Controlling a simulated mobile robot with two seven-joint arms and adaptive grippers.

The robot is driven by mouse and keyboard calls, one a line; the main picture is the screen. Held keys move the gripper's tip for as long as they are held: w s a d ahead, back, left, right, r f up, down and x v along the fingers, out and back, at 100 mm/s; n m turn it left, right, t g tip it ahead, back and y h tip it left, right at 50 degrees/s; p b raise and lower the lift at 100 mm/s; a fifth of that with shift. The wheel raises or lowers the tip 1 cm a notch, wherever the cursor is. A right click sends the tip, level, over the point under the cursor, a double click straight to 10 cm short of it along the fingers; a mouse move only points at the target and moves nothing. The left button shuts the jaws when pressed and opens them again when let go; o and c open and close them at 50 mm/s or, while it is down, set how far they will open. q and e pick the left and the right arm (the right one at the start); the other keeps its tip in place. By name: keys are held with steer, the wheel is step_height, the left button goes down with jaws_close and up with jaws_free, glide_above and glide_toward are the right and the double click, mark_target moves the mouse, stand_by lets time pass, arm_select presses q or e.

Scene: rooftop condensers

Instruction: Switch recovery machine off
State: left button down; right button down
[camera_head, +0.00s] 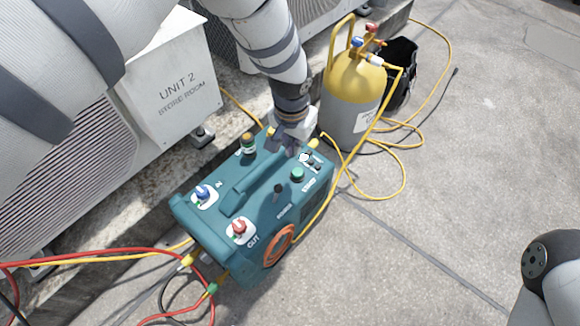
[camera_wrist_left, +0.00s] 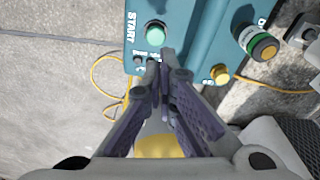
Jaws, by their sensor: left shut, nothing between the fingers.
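The teal recovery machine (camera_head: 222,186) stands on the concrete. Its dark power switch (camera_head: 278,190) sticks up from the top panel; its exact position is too small to read. The green START button (camera_head: 297,174) is near the switch and also shows in the wrist view (camera_wrist_left: 154,33). My left gripper (camera_head: 285,146) is above the machine's far end, shut and empty, its fingertips (camera_wrist_left: 161,60) beside the START button and small dark fittings; contact cannot be told. The switch is not visible in the wrist view. My right gripper is out of view.
A yellow-topped cylinder (camera_head: 352,100) stands behind, with yellow hoses looping right. The UNIT 2 condenser (camera_head: 180,90) is left.

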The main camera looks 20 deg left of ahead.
mark_target(295, 170)
arm_select(q)
steer(key=f+b, duration=0.1)
steer(key=f, duration=0.2)
steer(key=w+f+b, duration=0.1)
steer(key=f, duration=0.3)
steer(key=f+b, duration=0.2)
steer(key=f, duration=0.1)
steer(key=shift+w+f, duration=0.2)
steer(key=shift+f, duration=0.15)
steer(key=s, duration=0.1)
steer(key=s+r+p, duration=0.2)
steer(key=shift+s+a, duration=0.15)
steer(key=shift+a, duration=0.15)
steer(key=shift+s+f, duration=0.15)
steer(key=shift+s, duration=0.1)
